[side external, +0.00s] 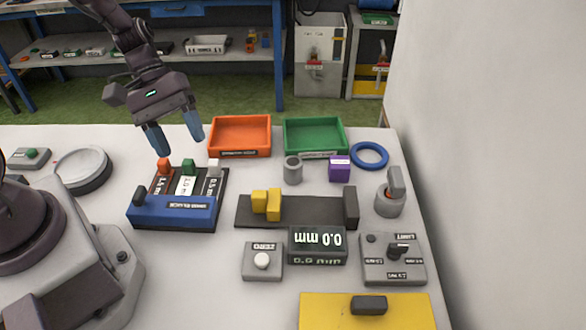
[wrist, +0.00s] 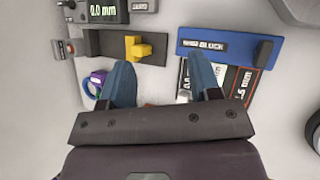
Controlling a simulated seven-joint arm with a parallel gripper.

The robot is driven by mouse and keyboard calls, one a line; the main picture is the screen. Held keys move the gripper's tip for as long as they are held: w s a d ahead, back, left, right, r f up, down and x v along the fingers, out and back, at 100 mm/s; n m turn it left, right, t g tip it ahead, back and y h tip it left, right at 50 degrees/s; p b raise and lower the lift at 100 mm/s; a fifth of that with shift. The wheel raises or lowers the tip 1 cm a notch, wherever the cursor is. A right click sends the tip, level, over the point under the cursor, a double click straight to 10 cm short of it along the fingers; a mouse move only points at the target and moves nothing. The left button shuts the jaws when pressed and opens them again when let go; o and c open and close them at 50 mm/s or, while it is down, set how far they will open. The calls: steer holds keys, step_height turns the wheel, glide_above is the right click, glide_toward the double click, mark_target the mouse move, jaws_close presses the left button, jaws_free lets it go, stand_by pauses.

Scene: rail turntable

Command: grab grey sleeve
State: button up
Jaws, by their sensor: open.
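The grey sleeve (side external: 292,170) is a small upright cylinder with a dark top opening. My gripper (side external: 176,140) is open and empty, in the air to the left of the sleeve, above the back of the blue gauge-block rack. In the wrist view my open gripper (wrist: 163,84) shows two blue fingers spread apart. I cannot make out the sleeve in the wrist view; the gripper body may hide it.
The blue rack (side external: 172,212) holds orange, green and white-topped blocks. An orange tray (side external: 240,151) and a green tray (side external: 316,151) stand behind. The purple block (side external: 339,169), a blue ring (side external: 369,155) and the yellow-jawed gauge (side external: 310,211) are near the sleeve. A wall rises at right.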

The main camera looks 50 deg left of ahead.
mark_target(288, 161)
steer(key=w+f+n+t+h, duration=0.1)
steer(key=w+f+n+t, duration=0.1)
steer(key=f+n, duration=0.1)
steer(key=w+f+n+t+h, duration=0.1)
steer(key=w+f+n+t, duration=0.1)
steer(key=n, duration=0.4)
steer(key=w+a+f+n+t+h, duration=0.1)
steer(key=w+f+n+t, duration=0.2)
steer(key=f, duration=0.3)
steer(key=shift+w+f+n+h, duration=0.1)
steer(key=shift+w+n+h, duration=0.2)
steer(key=shift+w+n, duration=0.45)
steer(key=w+t, duration=0.1)
steer(key=w+a+n+t+y, duration=0.1)
steer(key=w+n, duration=0.1)
steer(key=shift+w+a+n+t, duration=0.25)
steer(key=shift+w+a+t, duration=0.05)
steer(key=shift+a+t, duration=0.1)
steer(key=x, duration=1.2)
steer(key=shift+w, duration=0.4)
steer(key=c, duration=0.9)
